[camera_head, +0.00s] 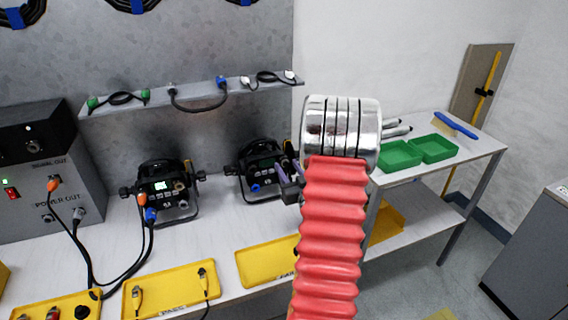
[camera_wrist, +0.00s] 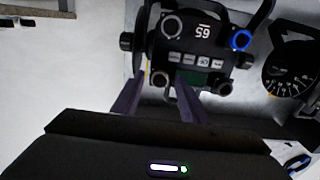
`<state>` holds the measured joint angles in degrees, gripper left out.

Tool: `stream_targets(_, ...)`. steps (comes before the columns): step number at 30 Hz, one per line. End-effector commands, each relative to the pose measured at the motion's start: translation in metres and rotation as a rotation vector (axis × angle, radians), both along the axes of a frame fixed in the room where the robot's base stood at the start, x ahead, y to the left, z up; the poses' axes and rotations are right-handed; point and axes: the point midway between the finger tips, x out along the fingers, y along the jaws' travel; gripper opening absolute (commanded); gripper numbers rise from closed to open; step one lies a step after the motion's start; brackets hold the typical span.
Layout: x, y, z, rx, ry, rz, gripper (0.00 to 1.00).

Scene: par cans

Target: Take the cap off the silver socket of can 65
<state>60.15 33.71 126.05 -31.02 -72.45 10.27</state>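Can 65 (camera_wrist: 205,58) fills the upper middle of the wrist view, its black rear panel appearing upside down. I cannot tell which one bears the cap. In the head view the can (camera_head: 262,160) stands on the bench, partly behind my arm. My gripper (camera_wrist: 158,82) is open, its two purple fingers apart in front of the panel with nothing seen between them. It also shows in the head view (camera_head: 290,172).
A second can (camera_head: 160,187) with cables plugged in stands to the left. Yellow trays (camera_head: 172,290) lie along the bench's front edge. A shelf (camera_head: 200,97) with short cables runs above. Green trays (camera_head: 400,156) sit on the right table. My red arm sleeve hides part of the bench.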

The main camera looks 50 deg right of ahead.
Motion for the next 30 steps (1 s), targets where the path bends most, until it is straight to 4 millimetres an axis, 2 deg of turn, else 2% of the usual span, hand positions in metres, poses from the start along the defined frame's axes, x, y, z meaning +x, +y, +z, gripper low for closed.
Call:
stream_targets(2, 0.0, 0.0, 0.0, 0.0, 0.0, 0.0, 0.34)
stream_targets(16, -0.0001, -0.0002, 0.0, 0.0, 0.0, 0.0, 0.01)
stream_targets(30, -0.0001, -0.0002, 0.0001, 0.0, 0.0, 0.0, 0.0)
